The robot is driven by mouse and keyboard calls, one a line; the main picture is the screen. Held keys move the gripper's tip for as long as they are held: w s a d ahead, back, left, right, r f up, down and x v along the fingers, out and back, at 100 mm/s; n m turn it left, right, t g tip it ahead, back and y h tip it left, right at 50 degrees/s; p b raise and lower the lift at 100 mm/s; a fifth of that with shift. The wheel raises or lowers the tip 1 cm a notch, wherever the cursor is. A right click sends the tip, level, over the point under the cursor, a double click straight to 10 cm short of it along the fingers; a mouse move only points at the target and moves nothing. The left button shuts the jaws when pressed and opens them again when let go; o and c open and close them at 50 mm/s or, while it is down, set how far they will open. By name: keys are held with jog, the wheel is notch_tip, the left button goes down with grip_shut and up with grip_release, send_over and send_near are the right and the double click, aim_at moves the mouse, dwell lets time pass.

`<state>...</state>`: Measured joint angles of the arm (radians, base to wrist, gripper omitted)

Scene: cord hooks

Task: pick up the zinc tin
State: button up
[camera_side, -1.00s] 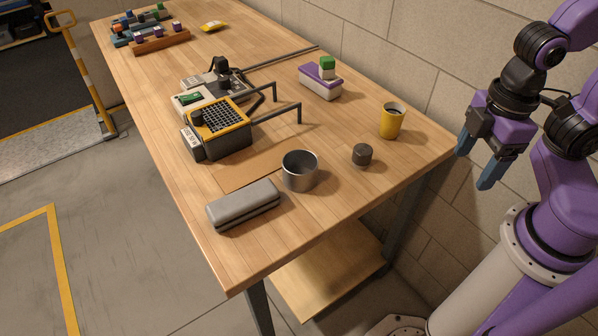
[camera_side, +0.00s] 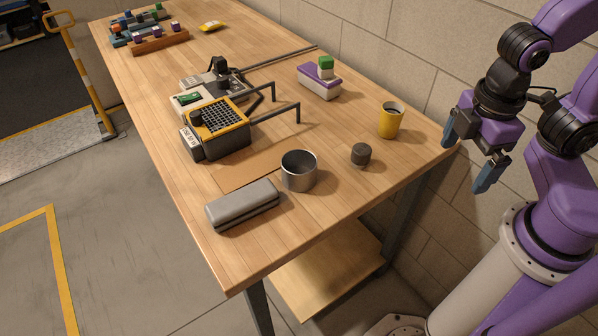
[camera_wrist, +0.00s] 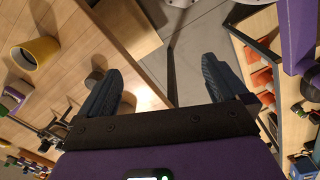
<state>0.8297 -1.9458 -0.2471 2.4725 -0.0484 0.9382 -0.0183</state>
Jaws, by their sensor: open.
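The zinc tin (camera_side: 299,171) is an open, grey metal cup standing upright on the wooden table, near its front edge in the side view. I cannot make it out for sure in the wrist view. My gripper (camera_side: 468,160) is open and empty, beyond the table's right end and well to the right of the tin. Its two dark blue fingers also show spread apart in the wrist view (camera_wrist: 160,85), with nothing between them.
A grey case (camera_side: 243,205) lies close to the tin's left. A dark knob-like cylinder (camera_side: 361,155) and a yellow cup (camera_side: 390,120) stand between tin and gripper. A yellow-topped device (camera_side: 218,130) with bent rods sits behind. A block wall (camera_side: 440,60) runs along the back.

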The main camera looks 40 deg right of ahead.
jog(key=w+a+f+n+t+h, duration=0.45)
jog(key=w+a+n, duration=0.3)
jog(key=a, duration=0.45)
jog(key=w+a+f+n+t+h, duration=0.3)
jog(key=w+a+n+t, duration=0.4)
jog(key=a, duration=0.5)
send_near(299, 155)
jog(key=shift+n+g, duration=0.45)
jog(key=shift+g, duration=0.1)
jog(key=shift+w+r+x, duration=0.1)
jog(key=shift+r+x, duration=0.05)
jog(key=shift+x, duration=1.35)
jog(key=shift+w+r+x, duration=0.1)
jog(key=shift+r+x, duration=0.05)
jog(key=shift+x, duration=1.35)
jog(key=c, duration=0.9)
